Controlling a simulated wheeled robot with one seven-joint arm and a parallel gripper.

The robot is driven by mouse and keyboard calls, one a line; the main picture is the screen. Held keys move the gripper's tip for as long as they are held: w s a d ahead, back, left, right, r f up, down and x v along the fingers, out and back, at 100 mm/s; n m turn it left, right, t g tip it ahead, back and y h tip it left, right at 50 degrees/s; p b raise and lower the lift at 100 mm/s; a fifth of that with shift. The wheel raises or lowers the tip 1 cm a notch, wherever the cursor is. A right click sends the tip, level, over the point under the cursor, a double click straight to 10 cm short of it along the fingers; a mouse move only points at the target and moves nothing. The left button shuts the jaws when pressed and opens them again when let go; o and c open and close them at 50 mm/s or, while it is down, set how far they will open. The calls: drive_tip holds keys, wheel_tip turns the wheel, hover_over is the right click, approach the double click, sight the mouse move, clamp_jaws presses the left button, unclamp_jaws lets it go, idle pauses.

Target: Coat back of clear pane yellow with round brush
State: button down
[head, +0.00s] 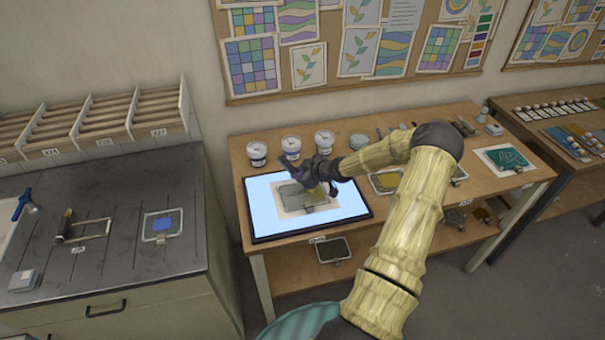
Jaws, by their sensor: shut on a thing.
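The pane (294,200) lies on a pale sheet on the lit blue-white light panel (268,218). Its surface looks grey-green, with a small clip at its front edge. My gripper (328,186) is low over the pane's right part and shut on a small tool, seemingly the round brush. The tool is mostly hidden by the gripper and too small to make out well. A yellowish patch shows beside the fingers. I cannot tell whether the tip touches the pane.
Several white jars (291,145) stand behind the panel. A tray with yellow-brown contents (386,181) lies right of it, partly behind my arm. A teal-painted pane (506,159) lies at the table's right end. A dark counter (110,235) with a blue-marked pane stands left.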

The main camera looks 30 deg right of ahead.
drive_tip(key=shift+w+a+f+b, duration=0.1)
drive_tip(key=shift+a+b, duration=0.2)
drive_tip(key=shift+a, duration=0.15)
drive_tip(key=shift+w+a+f+b, duration=0.1)
drive_tip(key=shift+a+b, duration=0.2)
drive_tip(key=shift+a, duration=0.15)
drive_tip(key=shift+a+r, duration=0.2)
drive_tip(key=a+b, duration=0.2)
drive_tip(key=a, duration=0.1)
drive_tip(key=shift+w+a, duration=0.1)
drive_tip(key=shift+w, duration=0.3)
